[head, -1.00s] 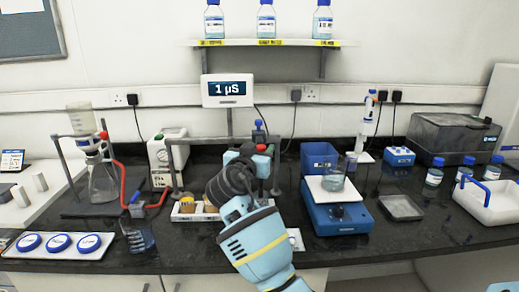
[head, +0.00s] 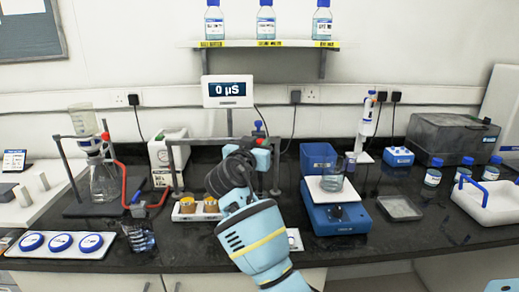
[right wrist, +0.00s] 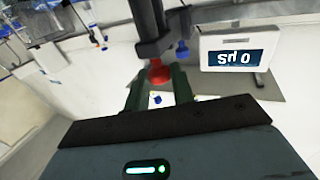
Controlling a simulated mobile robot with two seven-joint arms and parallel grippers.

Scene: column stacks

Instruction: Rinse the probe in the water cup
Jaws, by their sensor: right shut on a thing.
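My right gripper (head: 258,157) is over the middle of the bench, with its teal fingers beside the metal stand. In the head view only the probe's red top (head: 260,141) shows. Its lower end is hidden by my arm. I cannot tell which cup holds water; more of the rack may be hidden. My left gripper is not in view.
The meter display (head: 227,91) reads 0 µS.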

